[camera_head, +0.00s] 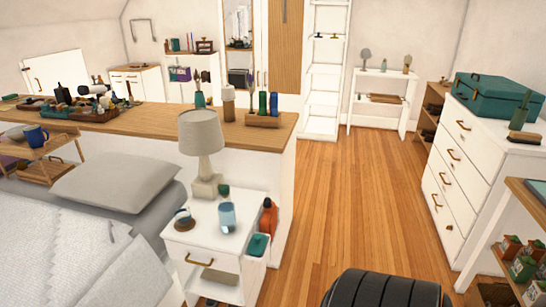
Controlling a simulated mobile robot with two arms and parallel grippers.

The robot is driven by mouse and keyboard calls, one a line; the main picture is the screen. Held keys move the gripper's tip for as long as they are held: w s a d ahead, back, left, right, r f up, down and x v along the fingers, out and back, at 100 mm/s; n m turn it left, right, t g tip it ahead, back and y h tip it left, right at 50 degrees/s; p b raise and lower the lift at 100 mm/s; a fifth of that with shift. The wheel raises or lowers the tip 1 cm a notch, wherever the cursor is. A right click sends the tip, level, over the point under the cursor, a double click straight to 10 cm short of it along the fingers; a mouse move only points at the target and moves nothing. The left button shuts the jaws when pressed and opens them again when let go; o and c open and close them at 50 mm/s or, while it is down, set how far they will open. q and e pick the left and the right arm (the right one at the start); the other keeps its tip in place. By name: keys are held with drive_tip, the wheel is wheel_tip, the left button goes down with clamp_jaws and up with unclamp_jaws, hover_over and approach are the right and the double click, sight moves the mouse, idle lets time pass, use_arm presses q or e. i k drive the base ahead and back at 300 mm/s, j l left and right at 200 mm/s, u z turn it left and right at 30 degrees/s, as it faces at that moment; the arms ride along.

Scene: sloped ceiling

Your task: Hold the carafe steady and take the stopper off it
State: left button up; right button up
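A small light-blue, glassy vessel (227,217), which looks like the carafe, stands upright on the white nightstand (202,236) beside the bed. A stopper cannot be made out clearly on it at this size. A small dark green object (223,190) shows just behind and above it, and I cannot tell whether the two touch. Neither of my grippers is in view.
A grey lamp (202,138) and a small round item (183,217) share the nightstand top. An orange bottle (268,217) and a teal box (258,245) are at its right side. The bed is on the left. Wooden floor (345,200) lies open to the right, up to a white dresser (463,165).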

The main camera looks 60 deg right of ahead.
sight(228, 220)
drive_tip(key=z, duration=1.55)
